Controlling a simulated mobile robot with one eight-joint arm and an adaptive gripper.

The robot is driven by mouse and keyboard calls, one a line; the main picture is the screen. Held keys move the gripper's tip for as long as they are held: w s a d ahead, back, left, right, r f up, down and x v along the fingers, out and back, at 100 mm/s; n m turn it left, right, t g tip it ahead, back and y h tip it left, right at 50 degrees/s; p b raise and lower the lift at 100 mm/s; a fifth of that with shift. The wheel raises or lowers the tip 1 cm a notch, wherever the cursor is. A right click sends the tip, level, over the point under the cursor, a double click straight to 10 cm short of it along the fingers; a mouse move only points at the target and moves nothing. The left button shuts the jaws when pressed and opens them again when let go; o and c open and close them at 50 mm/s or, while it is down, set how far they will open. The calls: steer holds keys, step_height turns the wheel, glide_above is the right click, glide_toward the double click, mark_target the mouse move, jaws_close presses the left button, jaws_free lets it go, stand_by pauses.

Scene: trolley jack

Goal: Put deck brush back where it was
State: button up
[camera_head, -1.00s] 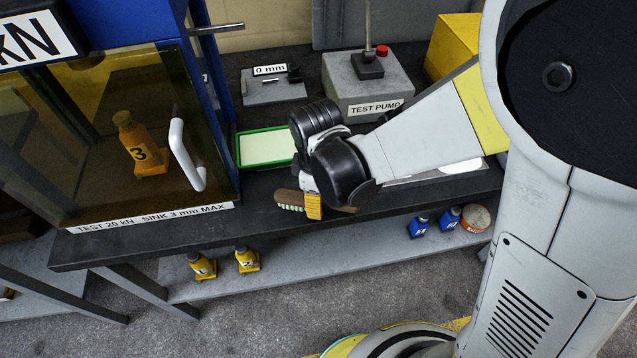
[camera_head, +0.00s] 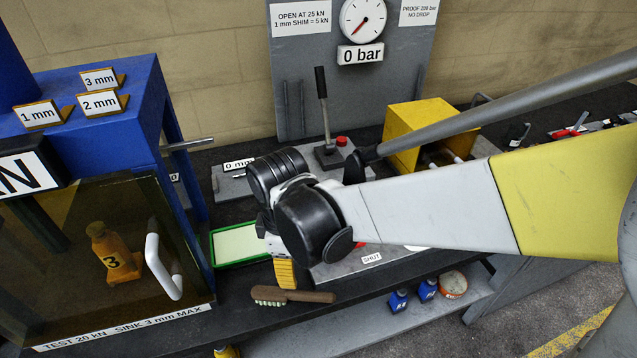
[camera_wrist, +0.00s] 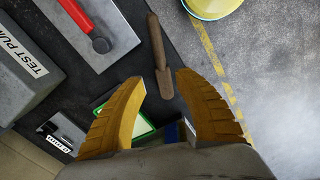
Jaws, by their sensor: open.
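The deck brush (camera_head: 305,296), with a brown handle and pale bristles, lies along the front edge of the dark bench top, bristle head to the left. In the wrist view the brush (camera_wrist: 157,48) shows beyond and between my fingertips, apparently not held. My gripper (camera_head: 285,273) is open, its yellow fingers just above and behind the brush in the head view. In the wrist view my gripper (camera_wrist: 161,76) has its two fingers spread wide. Whether a finger touches the brush cannot be told.
A green-rimmed tray (camera_head: 213,250) with a pale bottom lies behind and left of the brush. The blue press with its tinted guard (camera_head: 60,240) stands at the left. A grey plate (camera_head: 330,275) marked SHUT lies behind the brush. Blue bottles (camera_head: 398,300) stand on the lower shelf.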

steer(key=s+d+r+m+t, duration=0.2)
steer(key=d+r+m, duration=0.3)
steer(key=d+m, duration=0.3)
steer(key=s+d+r+m+t, duration=0.2)
steer(key=d+r+m+t, duration=0.2)
steer(key=d+m, duration=0.4)
steer(key=d+r, duration=0.1)
steer(key=d, duration=0.4)
steer(key=shift+t, duration=0.3)
